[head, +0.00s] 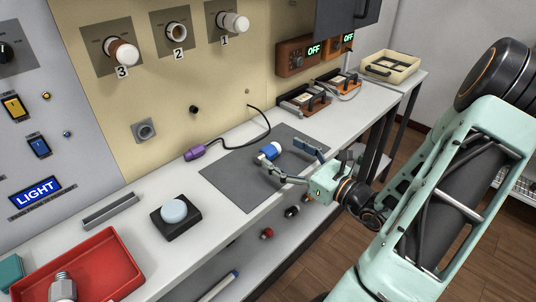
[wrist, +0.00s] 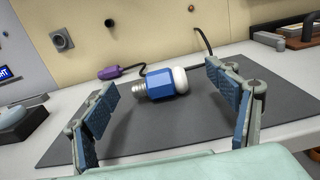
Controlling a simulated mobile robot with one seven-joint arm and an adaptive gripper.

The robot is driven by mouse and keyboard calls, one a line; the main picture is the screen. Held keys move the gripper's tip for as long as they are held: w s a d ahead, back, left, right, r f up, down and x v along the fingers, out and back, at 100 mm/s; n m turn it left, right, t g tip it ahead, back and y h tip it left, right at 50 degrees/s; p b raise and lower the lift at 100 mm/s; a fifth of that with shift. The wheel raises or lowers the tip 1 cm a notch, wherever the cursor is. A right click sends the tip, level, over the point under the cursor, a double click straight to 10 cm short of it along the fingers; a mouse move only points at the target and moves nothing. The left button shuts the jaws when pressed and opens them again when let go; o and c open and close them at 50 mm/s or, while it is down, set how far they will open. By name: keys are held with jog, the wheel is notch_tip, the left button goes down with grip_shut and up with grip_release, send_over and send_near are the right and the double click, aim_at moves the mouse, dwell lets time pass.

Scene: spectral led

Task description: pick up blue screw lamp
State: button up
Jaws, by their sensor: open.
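The blue screw lamp (head: 270,151) lies on its side on the dark grey mat (head: 237,186) on the bench. In the wrist view the lamp (wrist: 160,86) has a blue body, a metal screw end to the left and a white rounded end to the right. My gripper (head: 288,163) is open, with its fingers reaching over the mat toward the lamp. In the wrist view the blue-padded fingers of my gripper (wrist: 168,103) stand wide apart, and the lamp shows between them, farther ahead. Nothing is held.
A purple connector (head: 195,153) with a black cable lies at the mat's back edge. A pale blue button (head: 174,211) and a red tray (head: 97,272) are to the left. Orange-based devices (head: 304,101) and a cream tray (head: 391,67) stand to the right. The wall panel rises behind.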

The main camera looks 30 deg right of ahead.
aim_at(267, 147)
jog(key=x, duration=0.1)
jog(key=b+x, duration=0.1)
jog(key=x, duration=0.3)
jog(key=shift+s+a+f, duration=0.2)
jog(key=shift+a+f, duration=0.15)
jog(key=shift+w+a, duration=0.15)
jog(key=shift+w, duration=0.35)
jog(key=shift+r, duration=0.1)
